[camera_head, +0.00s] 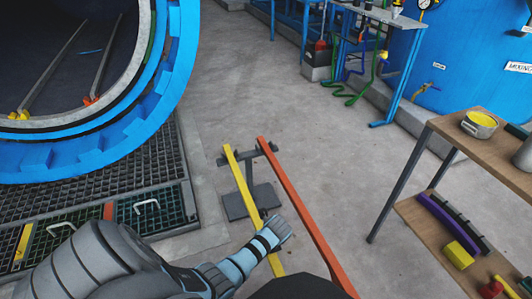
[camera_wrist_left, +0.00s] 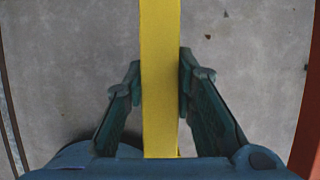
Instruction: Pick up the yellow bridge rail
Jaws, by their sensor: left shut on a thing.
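The yellow bridge rail (camera_head: 242,180) is a long straight bar. Its far end is at the crossbar of a grey stand (camera_head: 237,206), and its near end runs past my left gripper (camera_head: 270,232). In the left wrist view the yellow rail (camera_wrist_left: 161,80) runs between the two fingers of my left gripper (camera_wrist_left: 161,78), which are closed against its sides. I cannot tell whether the rail still touches the stand. My right gripper is not in view.
An orange rail (camera_head: 298,200) lies close to the right of the yellow one, its far end on the stand. The open blue autoclave (camera_head: 183,70) stands at the left. A wooden shelf table (camera_head: 480,145) with several items stands at the right. The floor beyond the stand is clear.

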